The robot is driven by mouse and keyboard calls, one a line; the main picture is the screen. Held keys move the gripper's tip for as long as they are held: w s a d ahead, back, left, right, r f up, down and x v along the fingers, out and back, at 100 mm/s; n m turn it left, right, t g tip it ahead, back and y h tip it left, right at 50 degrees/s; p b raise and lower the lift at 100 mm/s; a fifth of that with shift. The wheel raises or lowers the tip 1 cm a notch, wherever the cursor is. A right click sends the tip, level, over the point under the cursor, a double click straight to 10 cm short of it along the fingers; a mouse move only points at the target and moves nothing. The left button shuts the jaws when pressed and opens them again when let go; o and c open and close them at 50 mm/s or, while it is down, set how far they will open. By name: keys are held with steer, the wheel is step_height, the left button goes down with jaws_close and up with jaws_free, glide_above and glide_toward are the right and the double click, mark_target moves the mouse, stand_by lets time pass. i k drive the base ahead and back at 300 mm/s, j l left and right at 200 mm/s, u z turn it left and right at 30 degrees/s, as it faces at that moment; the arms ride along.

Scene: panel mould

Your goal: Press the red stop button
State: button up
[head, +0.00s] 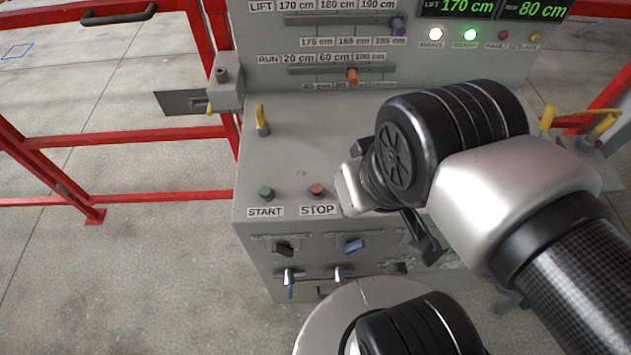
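The red stop button (317,190) is a small round red cap on the sloped grey console top, above a label reading STOP. A green start button (267,192) sits to its left above a START label. My gripper (427,240) is only partly in view, to the right of the stop button and apart from it in the picture. Its dark parts show below my wrist, which hides the rest. I cannot tell whether its fingers are open or shut. The stop button is fully visible.
The grey console (310,130) carries a purple slider knob (398,26), an orange slider knob (352,76) and a yellow toggle (261,116). Knobs and levers, including a blue knob (354,245), are on its front face. Red railings (120,136) stand at left. My arm covers the console's right side.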

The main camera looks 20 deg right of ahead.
mark_target(317, 189)
steer(key=j, duration=0.7)
steer(key=k+j, duration=0.1)
steer(key=j, duration=0.6)
